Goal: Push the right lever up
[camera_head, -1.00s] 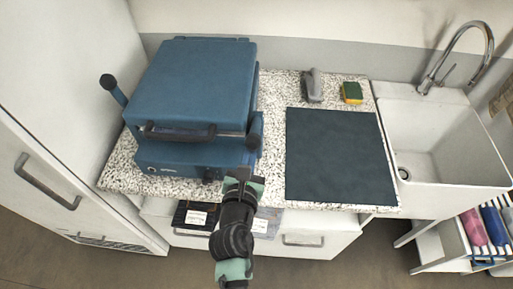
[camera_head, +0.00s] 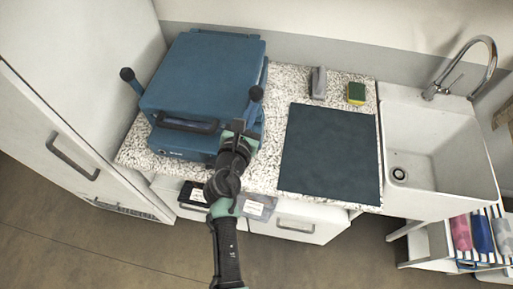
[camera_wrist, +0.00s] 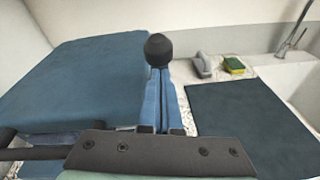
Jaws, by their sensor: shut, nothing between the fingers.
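A blue press-like machine (camera_head: 205,75) with a flat lid and a black front handle stands on the speckled counter. The left lever (camera_head: 133,82) is also raised.
A dark mat (camera_head: 331,152) lies right of the machine. Behind it are a grey tool (camera_head: 318,83) and a yellow-green sponge (camera_head: 356,93). A white sink (camera_head: 437,155) with a tap stands at the right. Drawers are below the counter, and a white cabinet (camera_head: 60,110) is at the left.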

